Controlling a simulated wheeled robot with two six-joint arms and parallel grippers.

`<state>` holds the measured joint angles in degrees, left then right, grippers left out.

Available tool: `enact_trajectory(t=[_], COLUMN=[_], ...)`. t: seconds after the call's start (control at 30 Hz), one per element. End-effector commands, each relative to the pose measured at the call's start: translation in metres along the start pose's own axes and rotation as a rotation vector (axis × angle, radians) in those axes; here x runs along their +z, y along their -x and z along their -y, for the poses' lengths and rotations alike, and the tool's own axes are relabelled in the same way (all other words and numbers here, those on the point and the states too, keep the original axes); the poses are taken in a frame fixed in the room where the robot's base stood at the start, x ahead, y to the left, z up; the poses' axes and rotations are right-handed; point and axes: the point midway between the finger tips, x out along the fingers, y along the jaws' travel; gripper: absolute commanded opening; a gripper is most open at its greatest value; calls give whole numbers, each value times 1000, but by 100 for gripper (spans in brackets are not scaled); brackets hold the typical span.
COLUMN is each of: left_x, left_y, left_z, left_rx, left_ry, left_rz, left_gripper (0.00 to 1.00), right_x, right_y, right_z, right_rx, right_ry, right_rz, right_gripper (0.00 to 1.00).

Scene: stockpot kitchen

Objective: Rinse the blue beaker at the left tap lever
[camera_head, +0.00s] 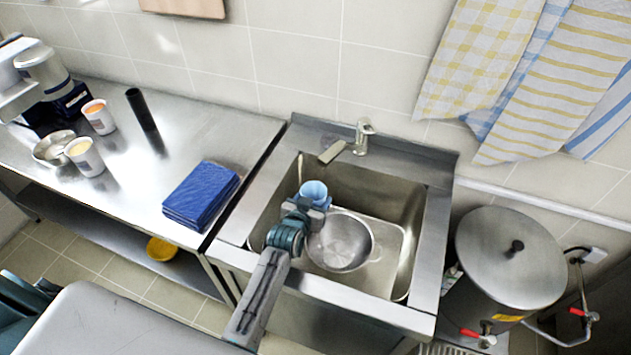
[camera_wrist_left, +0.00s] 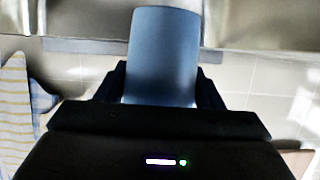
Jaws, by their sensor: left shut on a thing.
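My left gripper (camera_head: 309,207) is shut on the blue beaker (camera_head: 314,189), which is over the left part of the sink basin (camera_head: 380,190). In the left wrist view the beaker (camera_wrist_left: 163,55) sits between the dark fingers of the gripper (camera_wrist_left: 160,95). The tap (camera_head: 345,146) stands at the back of the sink, with its lever (camera_head: 364,126) on top. Its spout points left and forward, behind and above the beaker in the picture, apart from it. I see no running water. The beaker's inside is not clear. My right gripper is out of view.
A metal bowl (camera_head: 340,243) lies in the sink, right beside my gripper. Blue folded cloths (camera_head: 201,194) lie on the counter (camera_head: 215,130) to the left. Cups (camera_head: 86,157) and a black cylinder (camera_head: 141,112) stand farther left. A lidded boiler (camera_head: 510,255) stands right of the sink.

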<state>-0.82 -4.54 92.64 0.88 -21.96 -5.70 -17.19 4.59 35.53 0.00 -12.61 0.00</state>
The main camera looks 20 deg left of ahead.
Motion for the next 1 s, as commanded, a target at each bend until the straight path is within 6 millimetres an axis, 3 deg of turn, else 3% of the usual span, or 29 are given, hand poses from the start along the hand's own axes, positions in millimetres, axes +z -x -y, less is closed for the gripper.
enact_trajectory(t=[0.53,1.0], left_x=[-2,-18], left_y=[1,42], left_z=[0,-5], left_rx=[0,0], left_ry=[0,0], left_rz=[0,1], left_gripper=[39,39], right_x=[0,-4], right_y=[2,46], right_z=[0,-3], right_rx=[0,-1], right_ry=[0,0], right_rz=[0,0], right_gripper=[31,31])
